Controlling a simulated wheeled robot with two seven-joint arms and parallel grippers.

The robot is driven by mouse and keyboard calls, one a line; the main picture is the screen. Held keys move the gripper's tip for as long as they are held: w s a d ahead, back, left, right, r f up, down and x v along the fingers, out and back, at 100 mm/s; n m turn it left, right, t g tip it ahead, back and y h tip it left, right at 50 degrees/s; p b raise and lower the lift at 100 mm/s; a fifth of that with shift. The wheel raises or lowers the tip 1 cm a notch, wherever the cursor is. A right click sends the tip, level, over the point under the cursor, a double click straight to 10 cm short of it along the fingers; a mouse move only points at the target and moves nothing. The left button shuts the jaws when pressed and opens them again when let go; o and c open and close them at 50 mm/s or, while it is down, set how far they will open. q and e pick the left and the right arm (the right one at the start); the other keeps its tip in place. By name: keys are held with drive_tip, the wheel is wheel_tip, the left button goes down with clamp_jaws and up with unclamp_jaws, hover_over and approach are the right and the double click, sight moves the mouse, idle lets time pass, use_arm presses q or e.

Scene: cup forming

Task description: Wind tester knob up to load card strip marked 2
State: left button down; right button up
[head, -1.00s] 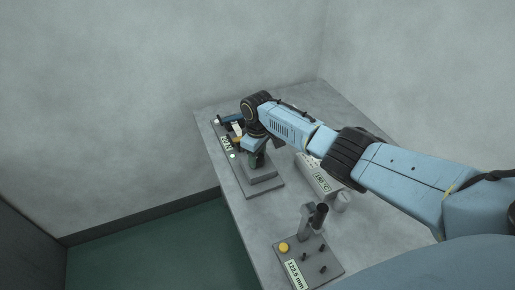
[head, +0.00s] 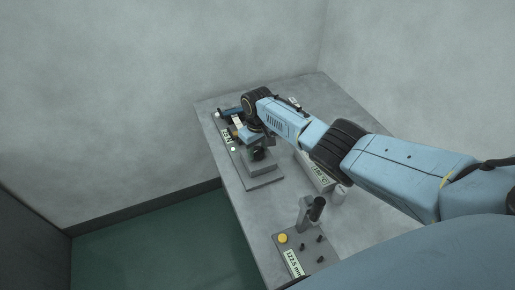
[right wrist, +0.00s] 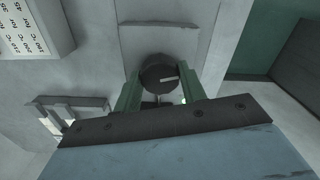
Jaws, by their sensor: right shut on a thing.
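The tester (head: 264,178) is a grey stepped unit at the far left of the bench. Its display (head: 228,138) shows small digits that I cannot read surely, and a pale lamp (head: 233,149) sits below it. The dark round knob (right wrist: 158,75) has a light pointer line and shows in the right wrist view. My right gripper (right wrist: 160,84) has its green fingers on both sides of the knob and is shut on it. In the head view my right gripper (head: 257,151) is over the tester. A strip marked 2 is not legible. My left gripper is out of view.
A panel with a yellow button (head: 283,238), an upright lever and a 122.5 mm label is at the near edge. Bare bench lies between them.

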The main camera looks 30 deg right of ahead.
sight(257, 150)
drive_tip(key=o, duration=1)
wheel_tip(257, 150, up, 14)
drive_tip(key=p, duration=0.2)
drive_tip(key=shift+f+p, duration=0.25)
drive_tip(key=shift+p, duration=0.05)
idle(0.6)
